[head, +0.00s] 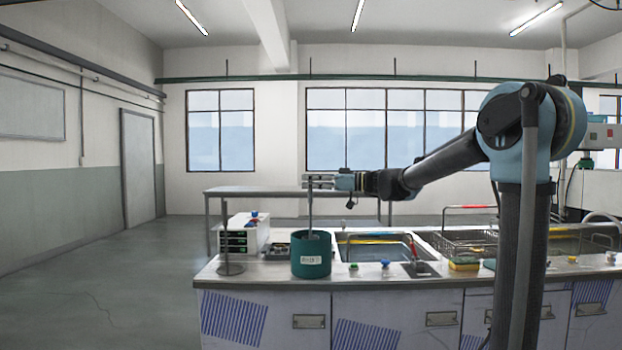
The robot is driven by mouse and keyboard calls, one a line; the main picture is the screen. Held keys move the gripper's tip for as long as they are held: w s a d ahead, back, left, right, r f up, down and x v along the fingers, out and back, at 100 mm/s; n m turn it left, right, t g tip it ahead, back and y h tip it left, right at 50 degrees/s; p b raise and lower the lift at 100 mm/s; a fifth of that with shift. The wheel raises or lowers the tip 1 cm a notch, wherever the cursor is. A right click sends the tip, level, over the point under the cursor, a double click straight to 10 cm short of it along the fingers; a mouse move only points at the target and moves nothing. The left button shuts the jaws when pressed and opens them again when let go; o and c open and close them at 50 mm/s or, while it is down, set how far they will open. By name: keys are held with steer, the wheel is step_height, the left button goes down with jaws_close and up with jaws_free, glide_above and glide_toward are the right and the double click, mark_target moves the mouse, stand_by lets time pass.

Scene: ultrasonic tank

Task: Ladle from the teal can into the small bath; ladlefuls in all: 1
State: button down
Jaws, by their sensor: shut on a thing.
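The teal can (311,262) stands upright near the front left of the counter, with a white label on its side. My gripper (318,182) is high above the can, shut on the upper end of the ladle (310,213). The ladle's handle hangs about upright, and its lower end goes down into the can's mouth. The ladle's bowl is hidden, so I cannot tell what it holds. A sunken bath (345,256), seemingly the small bath, lies just right of the can.
A thin stand with a round foot (231,269) and a white box with green displays (243,236) are left of the can. Small knobs line the counter's front edge.

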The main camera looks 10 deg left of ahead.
mark_target(311, 200)
steer(key=shift+f, duration=3.4)
steer(key=shift+r, duration=0.1)
steer(key=shift+r, duration=8.65)
